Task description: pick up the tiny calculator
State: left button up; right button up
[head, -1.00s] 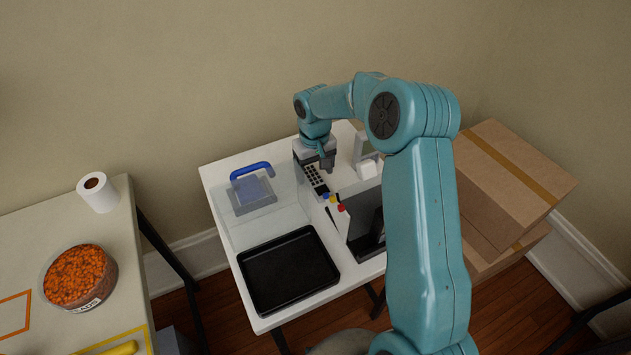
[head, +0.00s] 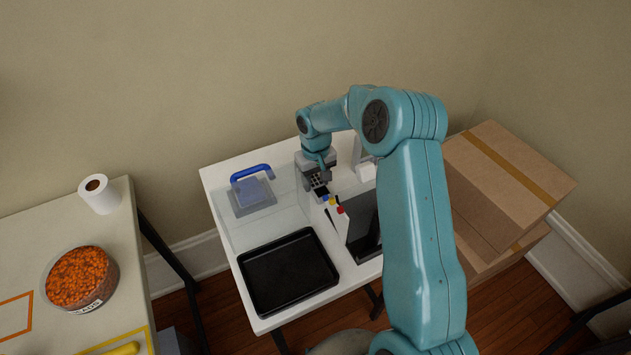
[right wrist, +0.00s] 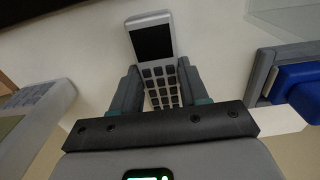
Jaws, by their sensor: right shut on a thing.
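The tiny calculator (head: 320,188) is a light grey slab with a dark screen and dark keys, near the back of the white table (head: 222,178). My right gripper (head: 319,175) is over it from above, partly covering it in the head view. In the right wrist view, the calculator (right wrist: 152,42) lies between the two fingers of the right gripper (right wrist: 158,72), which is shut on its sides, with its screen end sticking out beyond the fingertips. I cannot tell whether the calculator touches the table. My left gripper is not in view.
A clear box with a blue handle (head: 252,172) stands left of the calculator. A black tray (head: 288,272) lies in front. A dark upright case (head: 362,226) stands close on the right. Cardboard boxes (head: 508,185) are stacked beyond the table's right side.

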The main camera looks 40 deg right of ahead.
aim_at(315, 182)
notch_tip(315, 182, up, 20)
dwell(0.3)
dwell(0.4)
